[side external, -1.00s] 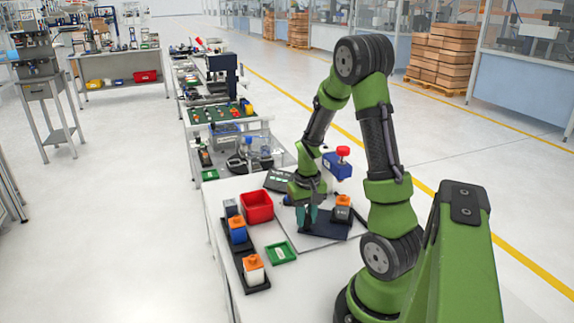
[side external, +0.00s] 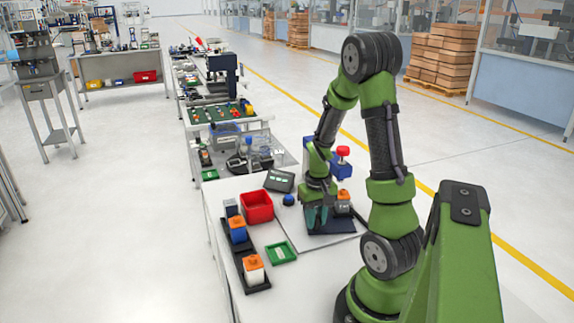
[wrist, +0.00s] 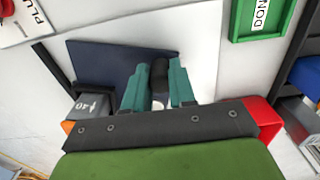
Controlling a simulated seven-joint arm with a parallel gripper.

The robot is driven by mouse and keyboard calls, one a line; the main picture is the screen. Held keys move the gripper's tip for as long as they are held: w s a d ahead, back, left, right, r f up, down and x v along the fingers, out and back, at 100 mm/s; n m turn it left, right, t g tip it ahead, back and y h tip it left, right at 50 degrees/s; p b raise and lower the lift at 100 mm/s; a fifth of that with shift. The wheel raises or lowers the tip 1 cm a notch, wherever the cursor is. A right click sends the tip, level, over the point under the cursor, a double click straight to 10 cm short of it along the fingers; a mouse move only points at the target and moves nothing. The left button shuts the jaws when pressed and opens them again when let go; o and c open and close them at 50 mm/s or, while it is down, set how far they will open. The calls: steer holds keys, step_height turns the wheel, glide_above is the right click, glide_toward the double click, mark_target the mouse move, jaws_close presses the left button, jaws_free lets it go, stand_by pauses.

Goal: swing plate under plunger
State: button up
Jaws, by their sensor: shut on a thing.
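The dark navy plate (side external: 322,230) lies on the bench and also fills the upper middle of the wrist view (wrist: 110,58). A block with an orange top (side external: 343,195) sits on the plate's right part; its grey face marked 40 shows in the wrist view (wrist: 90,104). My gripper (side external: 317,217) is over the plate's left part, its teal fingers (wrist: 158,88) shut on a dark handle (wrist: 160,70) at the plate's edge. The plunger, blue with a red knob (side external: 343,151), stands just behind the block. My gripper partly hides the plunger's surroundings.
A red bin (side external: 257,206), a green tray (side external: 281,252) and black racks with orange-topped blocks (side external: 253,270) stand at the left. A small display (side external: 279,181) and a blue dome (side external: 288,199) lie behind my gripper. Bare bench lies left of the plate.

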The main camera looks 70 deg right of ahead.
mark_target(325, 227)
steer(key=shift+s, duration=0.2)
steer(key=shift+s+d, duration=0.65)
steer(key=shift+d, duration=0.1)
steer(key=shift+d+r, duration=0.1)
steer(key=shift+s+d, duration=0.1)
steer(key=shift+s, duration=0.05)
steer(key=shift+o, duration=0.5)
steer(key=shift+d, duration=0.1)
steer(key=o, duration=0.5)
